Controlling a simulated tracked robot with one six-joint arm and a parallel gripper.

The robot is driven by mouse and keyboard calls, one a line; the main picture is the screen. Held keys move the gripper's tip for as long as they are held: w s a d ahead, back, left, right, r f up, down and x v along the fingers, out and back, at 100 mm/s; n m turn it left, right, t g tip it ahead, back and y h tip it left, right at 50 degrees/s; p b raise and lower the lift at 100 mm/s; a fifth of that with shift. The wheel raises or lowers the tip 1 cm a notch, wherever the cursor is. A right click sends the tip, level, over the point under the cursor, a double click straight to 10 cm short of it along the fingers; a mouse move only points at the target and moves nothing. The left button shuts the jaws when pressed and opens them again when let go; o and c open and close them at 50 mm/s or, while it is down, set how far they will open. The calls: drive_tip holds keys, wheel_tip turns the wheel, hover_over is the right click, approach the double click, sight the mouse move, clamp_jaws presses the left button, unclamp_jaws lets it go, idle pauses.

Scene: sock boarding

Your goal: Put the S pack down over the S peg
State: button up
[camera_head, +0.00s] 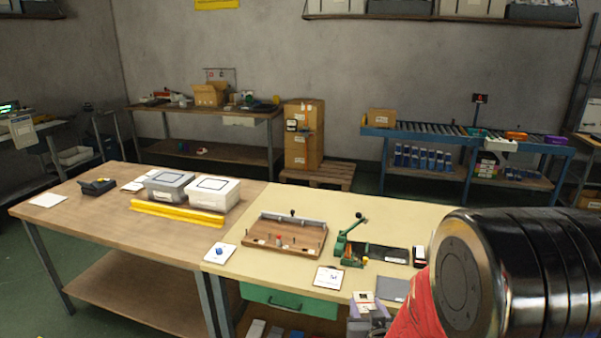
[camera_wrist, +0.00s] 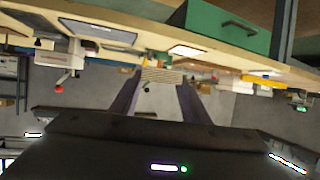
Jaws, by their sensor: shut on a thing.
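In the wrist view my gripper (camera_wrist: 157,106) shows as two dark fingers, shut on a small grey pack (camera_wrist: 160,98) with a small dark dot and a pale ribbed end. I cannot read a size letter on it. In the head view a brown wooden board (camera_head: 264,230) with several short pegs lies on the cream bench. One peg carries something red (camera_head: 279,239). I cannot tell which peg is S. The pack is held apart from the board.
A green hand press (camera_head: 349,244), a dark mat (camera_head: 388,254) and a white card (camera_head: 328,277) stand near the board. Two bins (camera_head: 213,192) and yellow bars (camera_head: 178,215) are to the left. A green drawer (camera_head: 287,300) hangs under the bench front.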

drive_tip(key=shift+a, duration=0.6)
drive_tip(key=shift+r, duration=0.1)
drive_tip(key=shift+d, duration=0.1)
